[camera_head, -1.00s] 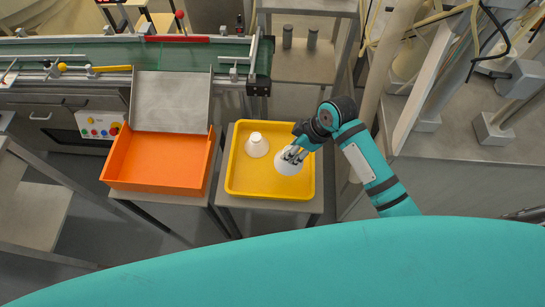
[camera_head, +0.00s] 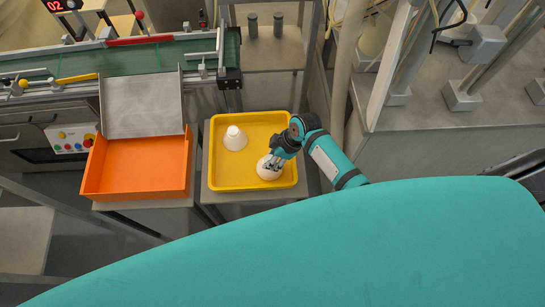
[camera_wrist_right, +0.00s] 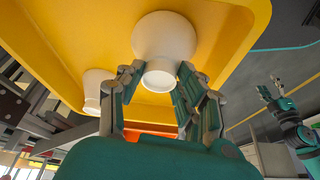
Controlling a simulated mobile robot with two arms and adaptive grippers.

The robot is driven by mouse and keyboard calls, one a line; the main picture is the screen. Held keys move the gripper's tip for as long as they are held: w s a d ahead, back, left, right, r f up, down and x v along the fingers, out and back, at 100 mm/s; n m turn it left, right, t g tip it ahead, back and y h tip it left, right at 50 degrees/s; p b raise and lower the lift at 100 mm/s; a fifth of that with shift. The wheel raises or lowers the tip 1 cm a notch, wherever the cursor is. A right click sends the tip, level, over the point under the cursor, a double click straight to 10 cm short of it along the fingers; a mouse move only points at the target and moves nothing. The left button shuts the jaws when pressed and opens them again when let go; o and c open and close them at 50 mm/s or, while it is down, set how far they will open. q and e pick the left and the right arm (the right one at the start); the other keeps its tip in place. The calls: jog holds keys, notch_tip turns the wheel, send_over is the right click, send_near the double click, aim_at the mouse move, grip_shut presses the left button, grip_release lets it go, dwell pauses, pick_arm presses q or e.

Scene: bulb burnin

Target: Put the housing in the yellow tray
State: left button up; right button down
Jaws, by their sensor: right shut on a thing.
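The yellow tray (camera_head: 208,180) stands right of the orange tray. One white housing (camera_head: 235,140) stands in its upper left part, narrow end up; it also shows in the right wrist view (camera_wrist_right: 97,88). My right gripper (camera_head: 272,163) is over the tray's lower right part, shut on the neck of a second white housing (camera_head: 270,173). In the right wrist view the fingers (camera_wrist_right: 158,85) are on both sides of this housing's narrow end, with its wide round part (camera_wrist_right: 165,38) towards the tray floor. Contact with the floor is unclear. My left gripper (camera_wrist_right: 272,90) shows small with its fingers apart.
The orange tray (camera_head: 137,195) looks empty, with a grey sloped plate (camera_head: 142,105) behind it. A green conveyor (camera_head: 130,60) runs along the back. Two dark cylinders (camera_head: 278,25) stand on a back table. The yellow tray's lower left part is free.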

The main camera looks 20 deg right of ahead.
jog(key=shift+f, duration=0.1)
jog(key=c, duration=0.9)
grip_release()
jog(key=shift+o, duration=0.2)
jog(key=shift+r, duration=0.25)
jog(key=v, duration=1.1)
jog(key=shift+r, duration=0.35)
jog(key=shift+s+d, duration=0.1)
